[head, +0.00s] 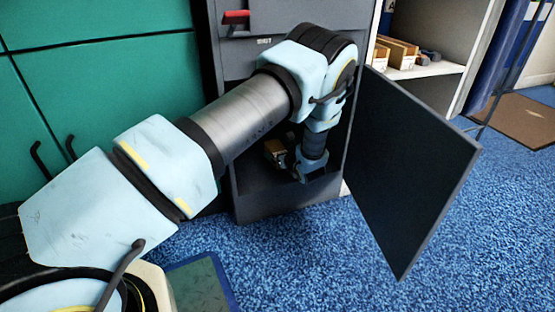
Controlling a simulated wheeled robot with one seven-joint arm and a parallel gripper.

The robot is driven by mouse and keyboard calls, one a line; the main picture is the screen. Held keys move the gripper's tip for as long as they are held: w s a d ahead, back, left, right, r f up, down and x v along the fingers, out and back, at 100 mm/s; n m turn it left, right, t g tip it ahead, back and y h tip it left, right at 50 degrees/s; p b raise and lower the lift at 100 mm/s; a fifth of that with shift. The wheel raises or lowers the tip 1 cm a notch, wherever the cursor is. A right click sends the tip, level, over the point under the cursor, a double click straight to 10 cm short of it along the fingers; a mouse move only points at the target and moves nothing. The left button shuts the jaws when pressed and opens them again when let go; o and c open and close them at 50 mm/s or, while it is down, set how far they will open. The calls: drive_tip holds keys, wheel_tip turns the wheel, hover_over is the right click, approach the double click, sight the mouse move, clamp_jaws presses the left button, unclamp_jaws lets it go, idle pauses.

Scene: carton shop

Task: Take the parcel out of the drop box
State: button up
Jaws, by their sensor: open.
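The drop box (290,207) is a dark grey cabinet on the floor, its lower compartment open. Its door (410,165) stands swung out to the right. A small brown parcel (274,147) lies inside the compartment, toward the left. My arm reaches in from the left and bends down into the opening. My gripper (296,167) is open, low inside the compartment and just right of the parcel. Its fingers are small and partly hidden, so I cannot tell whether they touch the parcel or sit around it.
A red handle (236,17) is on the drop box's upper front. Green cabinets (100,75) with black handles stand at the left. A white shelf (425,70) with cartons (396,52) is behind the door. Blue carpet (480,235) is clear at the right, with a brown mat (515,120) farther back.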

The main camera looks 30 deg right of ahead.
drive_tip(key=shift+b+x, duration=0.3)
drive_tip(key=shift+x, duration=0.6)
drive_tip(key=shift+w+d+f, duration=0.1)
drive_tip(key=shift+w+f, duration=0.05)
drive_tip(key=shift+w, duration=0.05)
drive_tip(key=shift+c, duration=0.2)
drive_tip(key=c, duration=1.5)
